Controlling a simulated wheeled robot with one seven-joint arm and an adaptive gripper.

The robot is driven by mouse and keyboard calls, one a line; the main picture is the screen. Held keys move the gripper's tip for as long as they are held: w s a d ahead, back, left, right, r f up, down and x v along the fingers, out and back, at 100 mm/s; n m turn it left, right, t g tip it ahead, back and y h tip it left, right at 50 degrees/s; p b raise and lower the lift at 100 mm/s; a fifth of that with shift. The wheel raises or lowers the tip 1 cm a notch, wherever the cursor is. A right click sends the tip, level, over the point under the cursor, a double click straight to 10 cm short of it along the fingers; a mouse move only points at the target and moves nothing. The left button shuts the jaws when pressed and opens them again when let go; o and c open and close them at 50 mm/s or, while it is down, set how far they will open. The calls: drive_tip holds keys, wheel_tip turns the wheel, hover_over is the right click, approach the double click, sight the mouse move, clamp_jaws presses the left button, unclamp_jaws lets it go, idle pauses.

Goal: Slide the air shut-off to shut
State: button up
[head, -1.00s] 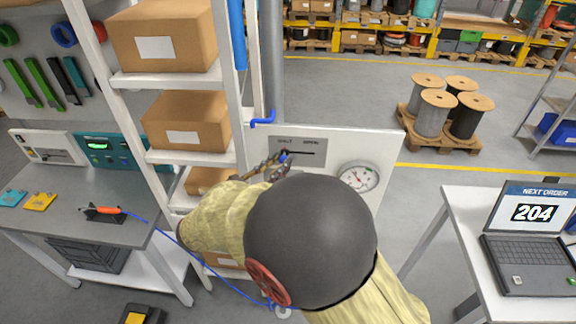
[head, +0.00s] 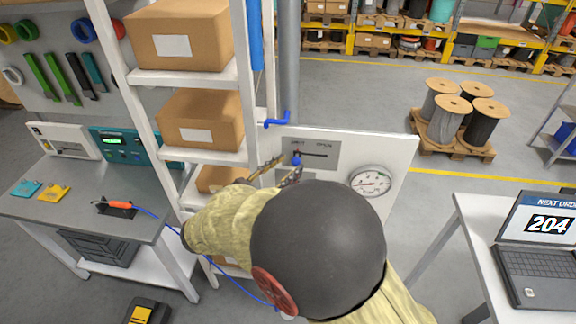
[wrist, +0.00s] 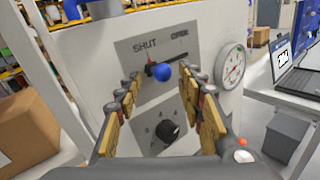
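The air shut-off is a grey plate (head: 322,148) on a white panel, with a horizontal slot and a blue ball knob (head: 296,160). The knob sits at the slot's left end, by the word SHUT; OPEN is at the right. In the wrist view the blue knob (wrist: 162,73) shows in front of the slot, near the SHUT side. My gripper (head: 280,170) is open at the panel. In the wrist view its yellow-padded fingers (wrist: 170,86) are wide apart on either side of the knob, with nothing between them; they appear clear of it.
A round gauge (head: 370,181) is right of the plate, and a black rotary dial (wrist: 168,131) is below it. A shelf with cardboard boxes (head: 200,122) stands close on the left. A laptop table (head: 478,222) stands at the right, with open floor behind.

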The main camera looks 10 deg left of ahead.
drive_tip(key=v, duration=1)
drive_tip(key=shift+s+a, duration=0.2)
drive_tip(key=shift+s, duration=0.1)
drive_tip(key=s+d+f+m+g+y+b, duration=0.35)
drive_tip(key=s+d+f+m+g, duration=0.25)
drive_tip(key=d+f, duration=0.3)
drive_tip(key=s+d+f+m+g+y+b, duration=0.2)
drive_tip(key=s+d+f+m+g+b, duration=0.4)
drive_tip(key=f, duration=0.4)
drive_tip(key=s+d+f+m+t+y+b, duration=0.1)
drive_tip(key=s+d+f+m+y+b, duration=0.1)
drive_tip(key=d+m+b, duration=0.5)
drive_tip(key=s+d+f+m+t+y+b, duration=0.2)
drive_tip(key=d+f+m+b, duration=0.3)
drive_tip(key=d+m+b, duration=0.3)
drive_tip(key=s+d+y+b, duration=0.1)
drive_tip(key=d+b, duration=0.1)
drive_tip(key=b, duration=0.2)
drive_tip(key=shift+s, duration=0.3)
